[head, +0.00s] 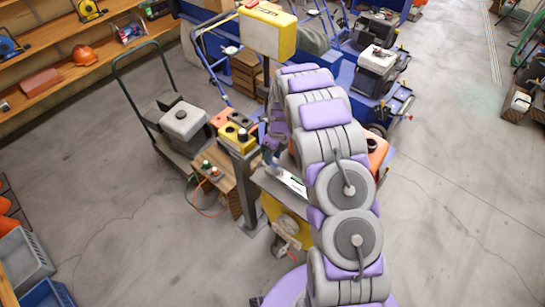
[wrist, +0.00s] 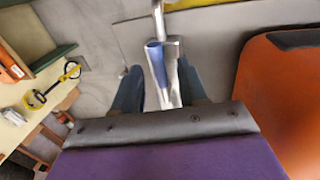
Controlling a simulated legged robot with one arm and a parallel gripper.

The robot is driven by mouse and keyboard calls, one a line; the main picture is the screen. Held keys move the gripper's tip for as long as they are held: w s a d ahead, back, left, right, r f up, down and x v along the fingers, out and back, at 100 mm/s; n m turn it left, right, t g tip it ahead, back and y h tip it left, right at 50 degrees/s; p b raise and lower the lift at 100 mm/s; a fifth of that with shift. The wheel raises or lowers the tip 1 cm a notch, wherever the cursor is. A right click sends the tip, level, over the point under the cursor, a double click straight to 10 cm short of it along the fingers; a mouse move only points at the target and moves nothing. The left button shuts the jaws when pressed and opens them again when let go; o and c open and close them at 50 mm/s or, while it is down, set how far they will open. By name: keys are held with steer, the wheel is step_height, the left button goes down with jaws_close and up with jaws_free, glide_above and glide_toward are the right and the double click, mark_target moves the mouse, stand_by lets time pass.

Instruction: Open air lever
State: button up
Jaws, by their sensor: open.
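A slim silver lever with a blue face (wrist: 163,70), which looks like the air lever, stands in the middle of the wrist view. A metal rod runs up from it to the top edge. My gripper (wrist: 160,88) is open, with one dark blue finger on each side of the lever. The lever's lower end lies between the fingers; I cannot tell whether either finger touches it. In the head view my gripper (head: 268,152) is small and partly hidden by my arm, beside the machine with a grey top and yellow front (head: 290,222). The lever cannot be made out there.
An orange housing (wrist: 285,95) stands close on the right in the wrist view. A grey post with a yellow head (head: 240,170) and wooden crates (head: 213,180) are left of the machine. A green-framed cart (head: 152,110) stands behind.

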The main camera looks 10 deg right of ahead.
step_height(320, 180, up, 16)
steer(key=w+d, duration=0.2)
steer(key=shift+d+p, duration=0.3)
steer(key=shift+d, duration=0.05)
steer(key=shift+f, duration=0.1)
